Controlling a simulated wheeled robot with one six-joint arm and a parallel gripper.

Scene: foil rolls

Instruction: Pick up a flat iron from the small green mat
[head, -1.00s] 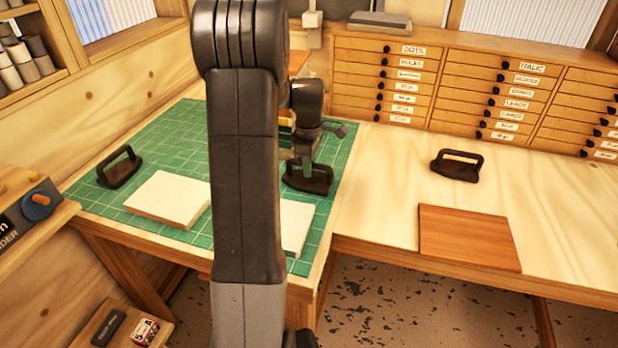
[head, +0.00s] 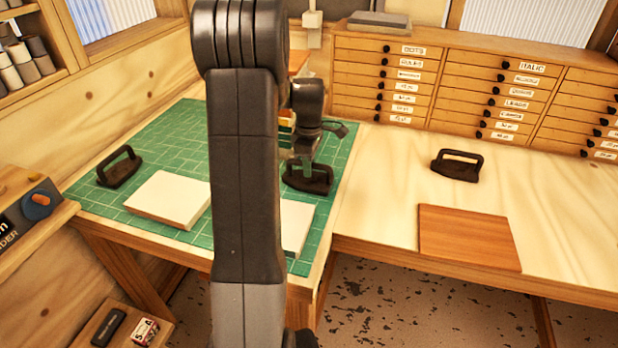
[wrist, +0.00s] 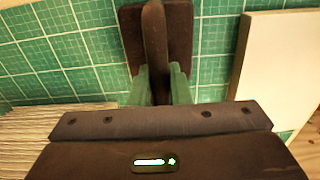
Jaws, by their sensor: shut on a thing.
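A dark flat iron (head: 308,180) with a handle on top sits on the right part of the green gridded mat (head: 165,140). My gripper (head: 302,160) is over it and shut on its handle. In the wrist view the gripper fingers (wrist: 160,85) lie on both sides of the handle, and the flat iron (wrist: 178,35) appears to rest on the mat. A second flat iron (head: 120,168) stands at the left of the mat. A third flat iron (head: 458,165) stands on the bare wooden bench to the right.
A white slab (head: 172,198) lies on the mat, with another pale slab (head: 295,228) partly behind my arm. A reddish-brown board (head: 468,237) lies on the right bench. Drawer cabinets (head: 430,85) line the back. The bench between cabinets and board is mostly clear.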

